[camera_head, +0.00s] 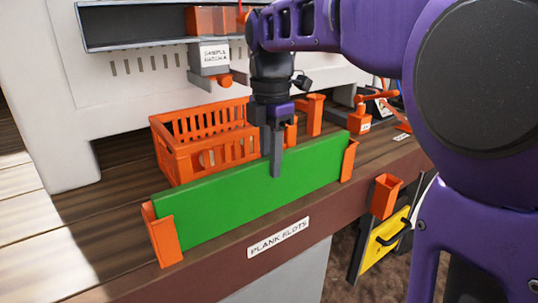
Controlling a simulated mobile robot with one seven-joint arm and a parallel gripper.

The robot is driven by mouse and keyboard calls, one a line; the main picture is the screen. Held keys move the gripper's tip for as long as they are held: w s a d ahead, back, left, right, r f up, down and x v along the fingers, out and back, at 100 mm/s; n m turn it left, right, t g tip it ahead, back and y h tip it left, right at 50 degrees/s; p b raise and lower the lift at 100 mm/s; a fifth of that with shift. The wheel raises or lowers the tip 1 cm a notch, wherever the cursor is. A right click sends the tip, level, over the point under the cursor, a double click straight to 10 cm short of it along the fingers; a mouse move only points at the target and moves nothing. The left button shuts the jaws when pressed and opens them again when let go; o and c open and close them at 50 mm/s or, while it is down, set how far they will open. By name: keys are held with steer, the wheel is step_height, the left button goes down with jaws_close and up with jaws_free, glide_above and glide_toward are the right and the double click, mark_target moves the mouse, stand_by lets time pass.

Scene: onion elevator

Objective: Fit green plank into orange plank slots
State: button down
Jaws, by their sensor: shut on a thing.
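The green plank (240,203) stands on its long edge along the front of the wooden counter. Its left end is at the left orange slot (164,239) and its right end is at the right orange slot (348,161). Both ends appear to sit within the slots, but the lower edge's exact seating cannot be told. My gripper (276,165) points down and is shut on the plank's top edge near its middle. A "PLANK SLOTS" label (278,237) is on the counter's front edge below.
An orange crate (203,133) stands close behind the plank. An orange bracket (312,114) stands to its right. A labelled sampler unit (214,57) hangs from the white machine (120,60). An orange holder (385,195) and a yellow panel (385,245) are below the counter's right edge.

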steer(key=c, duration=0.6)
jaws_free()
steer(key=shift+c, duration=0.2)
